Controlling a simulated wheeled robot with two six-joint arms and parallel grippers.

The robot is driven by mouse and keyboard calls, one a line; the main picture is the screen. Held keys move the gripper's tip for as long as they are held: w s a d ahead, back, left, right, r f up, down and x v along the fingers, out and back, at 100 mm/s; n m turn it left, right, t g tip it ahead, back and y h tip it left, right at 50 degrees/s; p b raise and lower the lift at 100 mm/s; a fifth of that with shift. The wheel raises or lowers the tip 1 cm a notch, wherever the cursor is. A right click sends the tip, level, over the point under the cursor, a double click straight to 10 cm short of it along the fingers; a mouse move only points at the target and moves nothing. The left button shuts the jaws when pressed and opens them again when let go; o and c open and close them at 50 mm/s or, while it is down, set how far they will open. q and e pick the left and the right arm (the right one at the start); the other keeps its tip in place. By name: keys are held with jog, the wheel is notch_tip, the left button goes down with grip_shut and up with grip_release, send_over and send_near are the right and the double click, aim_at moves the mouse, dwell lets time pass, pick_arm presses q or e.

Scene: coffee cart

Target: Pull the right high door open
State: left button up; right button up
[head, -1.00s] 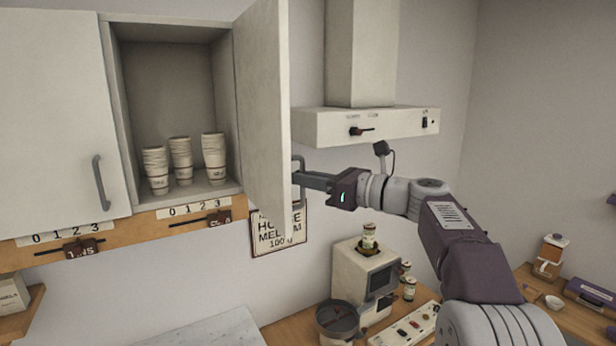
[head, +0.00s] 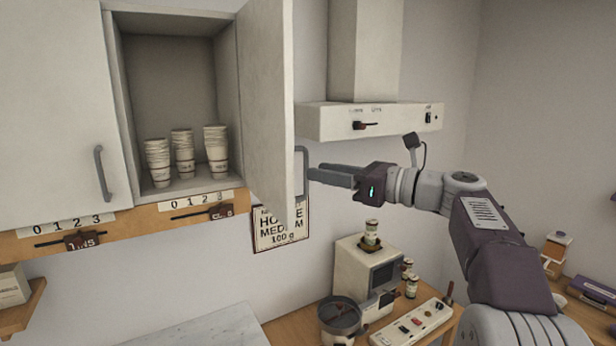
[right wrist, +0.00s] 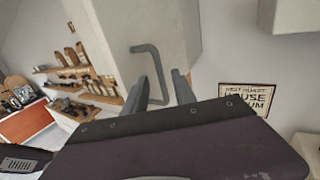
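The right high door (head: 266,95) is a pale panel swung wide open, standing out from the cabinet. Its grey bar handle (head: 302,160) is on the door's right-hand face; in the right wrist view the handle (right wrist: 155,65) shows ahead of the fingers. My right gripper (head: 325,176) is beside the handle with its fingers spread. The wrist view shows both fingertips (right wrist: 160,85) apart, with nothing clamped between them. The contact between fingertips and handle is hard to judge. My left gripper is not in view.
The open compartment holds stacked paper cups (head: 185,155). The left door (head: 55,105) is shut. A hood (head: 370,122) is on the wall above my right gripper. A coffee machine (head: 362,270) stands on the counter below. A sign (head: 282,228) hangs below the door.

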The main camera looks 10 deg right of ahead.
jog(key=v, duration=0.4)
jog(key=shift+b, duration=0.3)
jog(key=shift+a, duration=0.1)
jog(key=s+a+f+n+g+h+b, duration=0.1)
jog(key=a+f+n+g+h+b, duration=0.2)
jog(key=f, duration=1.6)
jog(key=s+a+f+n+g+h+b, duration=0.1)
jog(key=s+f+n+g+h+b, duration=0.25)
jog(key=f, duration=1.55)
jog(key=s+d+f+n+g+h+b, duration=0.1)
jog(key=s+f+n+g+h+b, duration=0.1)
jog(key=s+f+n, duration=0.6)
jog(key=s+d+f+n+g+h+b, duration=0.1)
jog(key=s+f+n+h+b, duration=0.3)
jog(key=s+f+n, duration=0.5)
notch_tip(320, 180, down, 7)
jog(key=n+g, duration=0.1)
jog(key=n, duration=0.2)
jog(key=shift+d, duration=0.4)
